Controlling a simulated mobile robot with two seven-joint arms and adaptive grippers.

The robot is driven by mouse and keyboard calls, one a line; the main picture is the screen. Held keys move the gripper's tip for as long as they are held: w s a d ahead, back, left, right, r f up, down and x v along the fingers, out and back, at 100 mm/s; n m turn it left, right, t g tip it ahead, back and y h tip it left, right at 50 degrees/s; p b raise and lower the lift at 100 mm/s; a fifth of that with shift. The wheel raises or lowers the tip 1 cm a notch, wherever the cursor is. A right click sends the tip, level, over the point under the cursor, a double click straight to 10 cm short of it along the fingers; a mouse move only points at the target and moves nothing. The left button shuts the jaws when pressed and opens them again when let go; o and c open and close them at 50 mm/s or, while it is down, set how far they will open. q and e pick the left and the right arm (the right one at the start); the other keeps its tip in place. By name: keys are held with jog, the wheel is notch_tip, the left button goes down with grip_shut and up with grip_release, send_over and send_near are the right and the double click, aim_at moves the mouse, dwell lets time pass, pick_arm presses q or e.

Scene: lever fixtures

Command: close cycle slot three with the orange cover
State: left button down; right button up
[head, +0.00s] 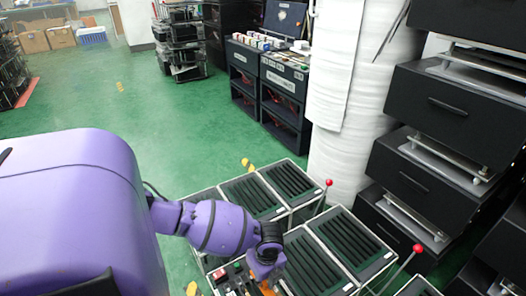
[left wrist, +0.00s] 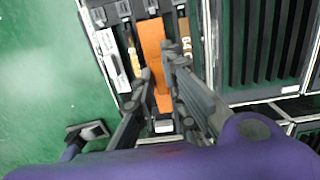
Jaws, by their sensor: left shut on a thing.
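The orange cover (left wrist: 152,38) is a long flat strip in the left wrist view, lying along a dark fixture (left wrist: 97,18) with parallel slots. My left gripper (left wrist: 157,76) is shut on the cover, with a dark finger on either side of it. In the head view my left gripper (head: 266,264) is at the bottom centre, over the near fixture, and a small orange part of the cover (head: 267,288) shows beside it. The fingers hide part of the cover, and I cannot tell which slot is number three. My right gripper is in neither view.
Black ribbed trays in pale frames (head: 292,183) stand close to the right and behind. Levers with red knobs (head: 328,183) (head: 418,248) rise among them. A white wrapped column (head: 350,130) and black drawers (head: 430,110) stand at the right. Green floor (head: 130,100) is open at left.

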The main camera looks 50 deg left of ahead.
aim_at(262, 289)
pick_arm(q)
jog(key=shift+s+a+f, duration=0.1)
dwell(0.4)
jog(key=shift+a+p, duration=0.1)
jog(key=shift+p, duration=0.2)
jog(key=shift+f, duration=0.1)
jog(key=shift+f+b, duration=1.5)
jog(key=shift+f, duration=1.3)
jog(key=shift+p, duration=0.6)
jog(key=shift+f+b, duration=0.7)
jog(key=shift+f, duration=0.45)
